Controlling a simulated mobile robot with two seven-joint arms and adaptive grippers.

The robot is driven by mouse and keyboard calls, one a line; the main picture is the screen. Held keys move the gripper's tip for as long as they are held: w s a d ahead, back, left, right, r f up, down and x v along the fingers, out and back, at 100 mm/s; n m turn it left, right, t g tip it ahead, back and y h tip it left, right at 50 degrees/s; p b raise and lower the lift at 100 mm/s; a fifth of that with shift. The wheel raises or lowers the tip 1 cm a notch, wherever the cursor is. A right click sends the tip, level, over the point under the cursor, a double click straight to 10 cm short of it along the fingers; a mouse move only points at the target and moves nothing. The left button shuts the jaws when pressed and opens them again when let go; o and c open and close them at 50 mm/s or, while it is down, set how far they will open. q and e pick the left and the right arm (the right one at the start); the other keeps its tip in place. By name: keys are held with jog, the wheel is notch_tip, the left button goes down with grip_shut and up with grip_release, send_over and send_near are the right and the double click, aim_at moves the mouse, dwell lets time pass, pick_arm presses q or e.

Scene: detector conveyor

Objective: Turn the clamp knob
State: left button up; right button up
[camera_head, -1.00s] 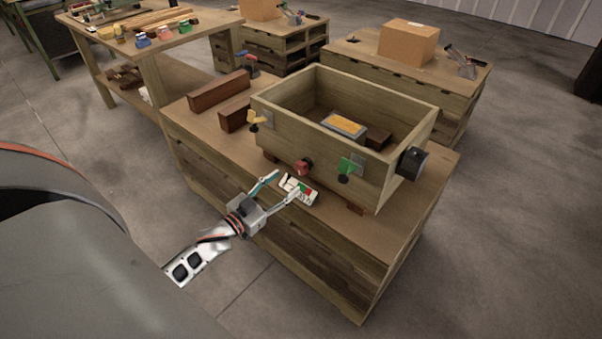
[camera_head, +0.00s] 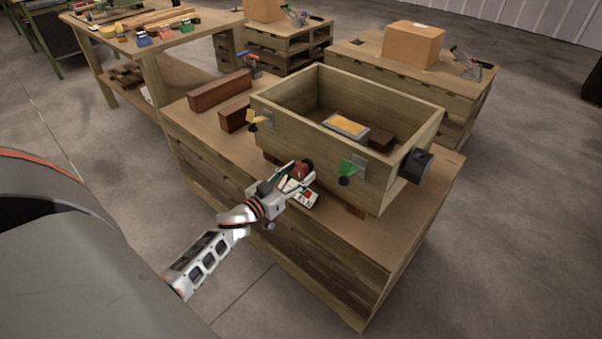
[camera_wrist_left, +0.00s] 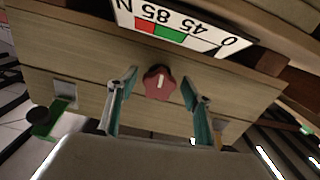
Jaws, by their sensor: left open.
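The red clamp knob (camera_head: 305,168) sits on the front wall of the wooden box (camera_head: 290,137). In the left wrist view the knob (camera_wrist_left: 158,83) is star-shaped with a pale bar on its face. My left gripper (camera_head: 299,174) is open in front of it. In the wrist view its two teal-lined fingers (camera_wrist_left: 155,100) stand on either side of the knob, apart from it. A gauge card (camera_head: 301,194) with green and red bands lies below the knob; in the wrist view the card (camera_wrist_left: 185,25) shows 0, 45, 85 and N. My right gripper is not in view.
A green clamp (camera_head: 348,168) and a yellow clamp (camera_head: 257,119) flank the knob on the box front. A black device (camera_head: 417,166) juts from the box's right corner. Brown bars (camera_head: 219,91) lie at the left of the wooden workbench (camera_head: 405,252).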

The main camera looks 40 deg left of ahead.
pick_arm(q)
jog(key=shift+w, duration=0.4)
jog(key=c, duration=1.1)
jog(key=m, duration=0.4)
jog(key=shift+a, duration=0.1)
jog(key=m, duration=0.4)
jog(key=m+b, duration=0.1)
jog(key=m, duration=0.4)
jog(key=shift+a, duration=0.15)
jog(key=shift+r+m+b, duration=0.15)
jog(key=shift+m+b, duration=0.35)
jog(key=shift+m, duration=1.3)
